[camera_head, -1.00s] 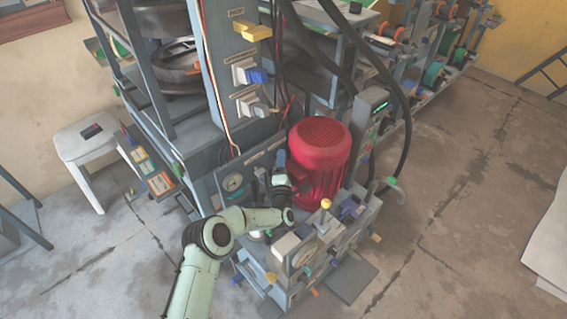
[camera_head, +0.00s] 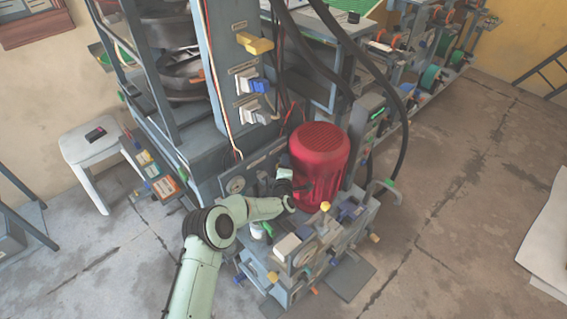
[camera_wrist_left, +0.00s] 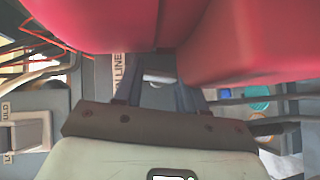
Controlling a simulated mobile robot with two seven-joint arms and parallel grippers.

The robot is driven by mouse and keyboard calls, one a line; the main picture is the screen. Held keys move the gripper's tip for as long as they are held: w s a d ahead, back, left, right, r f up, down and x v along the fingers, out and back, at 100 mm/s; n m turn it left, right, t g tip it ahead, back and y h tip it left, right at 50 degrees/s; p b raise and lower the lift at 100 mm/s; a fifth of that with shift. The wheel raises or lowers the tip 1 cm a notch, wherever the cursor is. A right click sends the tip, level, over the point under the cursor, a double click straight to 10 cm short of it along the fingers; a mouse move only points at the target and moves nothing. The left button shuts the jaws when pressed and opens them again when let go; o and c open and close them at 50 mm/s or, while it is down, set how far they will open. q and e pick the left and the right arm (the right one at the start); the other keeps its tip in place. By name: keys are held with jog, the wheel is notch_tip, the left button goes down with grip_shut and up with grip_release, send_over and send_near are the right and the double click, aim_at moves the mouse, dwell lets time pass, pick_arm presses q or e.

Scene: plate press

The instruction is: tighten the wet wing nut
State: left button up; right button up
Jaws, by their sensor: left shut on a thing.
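My left gripper (camera_head: 299,187) is low beside the red motor housing (camera_head: 320,158) in the head view, its fingers mostly hidden. In the left wrist view, its two dark fingers (camera_wrist_left: 157,88) reach under the red housing (camera_wrist_left: 110,22). They are shut on a small pale part (camera_wrist_left: 158,78) that shows between them. Its shape is mostly hidden, so I cannot tell whether it is the wing nut. No wing nut or wetness can be made out elsewhere. My right gripper is not in view.
A yellow-knobbed lever (camera_head: 325,207) stands in front. Black hoses (camera_head: 404,125) hang at right.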

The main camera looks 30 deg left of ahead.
pick_arm(q)
jog(key=o, duration=0.8)
jog(key=shift+s, duration=0.1)
jog(key=shift+p+v, duration=1.25)
jog(key=shift+v, duration=5.4)
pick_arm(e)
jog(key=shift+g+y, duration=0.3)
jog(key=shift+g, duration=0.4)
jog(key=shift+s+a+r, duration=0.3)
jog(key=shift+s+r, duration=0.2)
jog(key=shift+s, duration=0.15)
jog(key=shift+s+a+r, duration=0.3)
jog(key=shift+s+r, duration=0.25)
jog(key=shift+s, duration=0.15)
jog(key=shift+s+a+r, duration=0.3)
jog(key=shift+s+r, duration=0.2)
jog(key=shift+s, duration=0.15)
pick_arm(q)
jog(key=shift+r, duration=0.1)
